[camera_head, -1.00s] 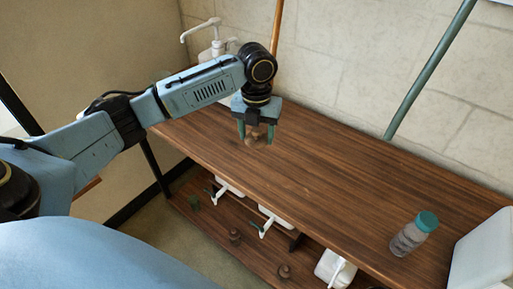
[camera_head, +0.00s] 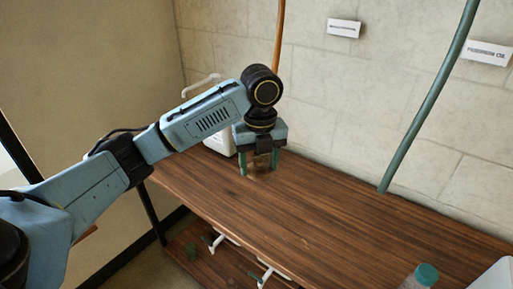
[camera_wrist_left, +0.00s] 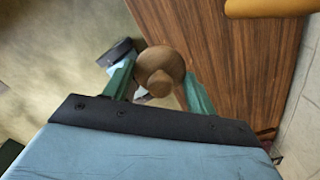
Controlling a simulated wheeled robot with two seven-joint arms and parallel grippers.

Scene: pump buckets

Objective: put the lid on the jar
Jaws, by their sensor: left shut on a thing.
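My left gripper (camera_head: 259,167) is shut on a small brown wooden lid with a round knob. The lid (camera_wrist_left: 163,66) sits between the two green fingers in the left wrist view. In the head view the lid is small and partly hidden by the fingers, over the back left part of the wooden table (camera_head: 330,225). I cannot tell from the head view how far above the tabletop it is. No jar can be clearly made out in the current views. My right gripper is not in view.
A clear bottle with a teal cap (camera_head: 427,274) stands at the lower right. A white pump container (camera_head: 220,139) is behind the arm. White items lie on the lower shelf (camera_head: 205,255). An orange pole and a green pole (camera_head: 425,105) rise at the back. The table's middle is clear.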

